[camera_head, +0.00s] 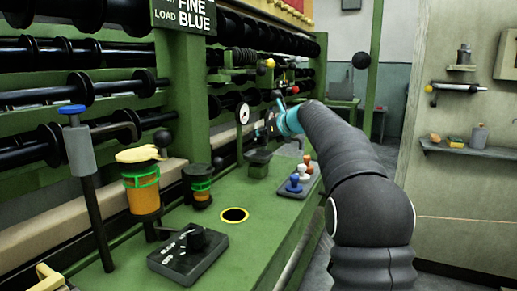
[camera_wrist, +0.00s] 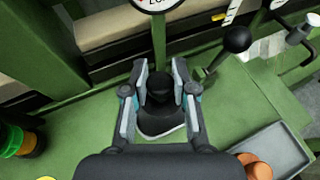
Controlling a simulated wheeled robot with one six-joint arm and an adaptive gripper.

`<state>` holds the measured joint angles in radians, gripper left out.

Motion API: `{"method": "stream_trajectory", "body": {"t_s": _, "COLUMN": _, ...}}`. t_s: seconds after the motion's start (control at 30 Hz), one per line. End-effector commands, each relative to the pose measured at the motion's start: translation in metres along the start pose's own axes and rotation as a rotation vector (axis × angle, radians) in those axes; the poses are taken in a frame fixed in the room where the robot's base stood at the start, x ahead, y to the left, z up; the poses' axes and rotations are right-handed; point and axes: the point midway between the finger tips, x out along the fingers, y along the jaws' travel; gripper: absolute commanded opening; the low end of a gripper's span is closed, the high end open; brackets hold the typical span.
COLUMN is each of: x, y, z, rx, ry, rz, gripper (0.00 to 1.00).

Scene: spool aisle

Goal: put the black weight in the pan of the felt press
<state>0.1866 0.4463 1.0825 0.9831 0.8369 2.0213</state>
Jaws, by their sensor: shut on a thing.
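The black weight (camera_wrist: 162,92) shows in the wrist view as a dark knobbed piece between my two fingers. My gripper (camera_wrist: 160,85) is shut on it. In the head view my gripper (camera_head: 272,126) is small and partly hidden by my own arm, above the far part of the green bench. The weight cannot be made out clearly there. A small green box with a dark top (camera_head: 258,165) stands on the bench below my gripper. It may be the press pan, but I cannot tell. I cannot tell whether the weight touches anything below it.
A grey tray with coloured pegs (camera_head: 297,186) is right of the green box. A round gauge (camera_head: 243,113) stands behind. A black-ball lever (camera_wrist: 236,40) is right of my gripper. Jars (camera_head: 201,186), a yellow-rimmed hole (camera_head: 234,215) and a black block (camera_head: 188,254) are nearer on the bench.

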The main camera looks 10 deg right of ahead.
Motion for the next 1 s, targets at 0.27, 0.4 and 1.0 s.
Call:
{"method": "stream_trajectory", "body": {"t_s": 0.27, "x": 0.011, "y": 0.004, "z": -0.014, "rx": 0.0, "ry": 0.0, "rz": 0.0, "gripper": 0.0}}
{"method": "stream_trajectory", "body": {"t_s": 0.4, "x": 0.019, "y": 0.004, "z": -0.033, "rx": 0.001, "ry": 0.0, "rz": 0.001, "gripper": 0.0}}
{"method": "stream_trajectory", "body": {"t_s": 1.0, "x": 0.022, "y": 0.003, "z": -0.039, "rx": -0.001, "ry": 0.0, "rz": 0.0, "gripper": 0.52}}
